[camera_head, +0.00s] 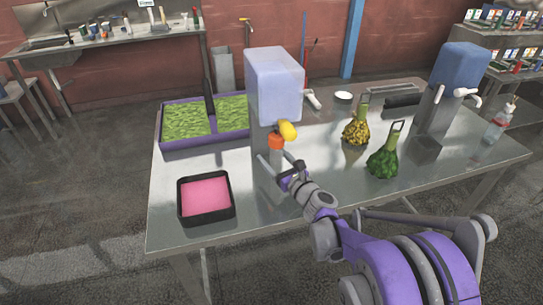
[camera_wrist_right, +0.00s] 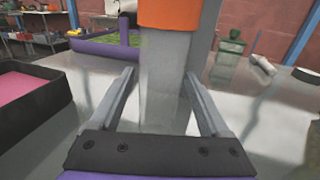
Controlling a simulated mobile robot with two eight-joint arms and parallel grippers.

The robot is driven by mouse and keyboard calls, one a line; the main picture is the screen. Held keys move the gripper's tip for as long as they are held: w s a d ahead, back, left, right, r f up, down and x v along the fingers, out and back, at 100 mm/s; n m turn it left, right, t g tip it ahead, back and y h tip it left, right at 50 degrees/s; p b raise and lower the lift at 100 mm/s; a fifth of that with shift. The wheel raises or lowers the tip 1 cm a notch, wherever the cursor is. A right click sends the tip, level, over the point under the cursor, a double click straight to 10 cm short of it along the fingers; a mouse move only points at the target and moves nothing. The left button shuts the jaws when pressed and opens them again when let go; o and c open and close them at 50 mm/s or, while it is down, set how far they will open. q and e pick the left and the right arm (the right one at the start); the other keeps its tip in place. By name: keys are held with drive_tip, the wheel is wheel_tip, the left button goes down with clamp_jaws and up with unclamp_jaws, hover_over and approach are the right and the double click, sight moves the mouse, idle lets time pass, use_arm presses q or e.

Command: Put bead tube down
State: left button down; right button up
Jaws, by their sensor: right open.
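A tube with an orange top (camera_head: 276,142) and a pale grey body stands upright at the dispenser on the metal table (camera_head: 230,235), just below a yellow part (camera_head: 288,131). I take it for the bead tube; its contents cannot be made out. In the right wrist view its grey body (camera_wrist_right: 160,85) fills the middle, with the orange top cut off by the upper edge. My right gripper (camera_head: 277,164) is open, one finger on each side of the tube. Gaps show beside the tube body, though contact is hard to judge. My left gripper is not in view.
The dispenser (camera_head: 273,85) stands directly behind the tube. A black tray of pink powder (camera_head: 206,176) lies left, a purple tray of green material (camera_head: 185,144) behind. Yellow and green bead bags (camera_head: 382,163), a second dispenser (camera_head: 458,72) and a bottle (camera_head: 498,122) stand right.

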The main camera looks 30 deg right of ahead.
drive_tip(key=s, duration=1.1)
drive_tip(key=shift+d, duration=0.1)
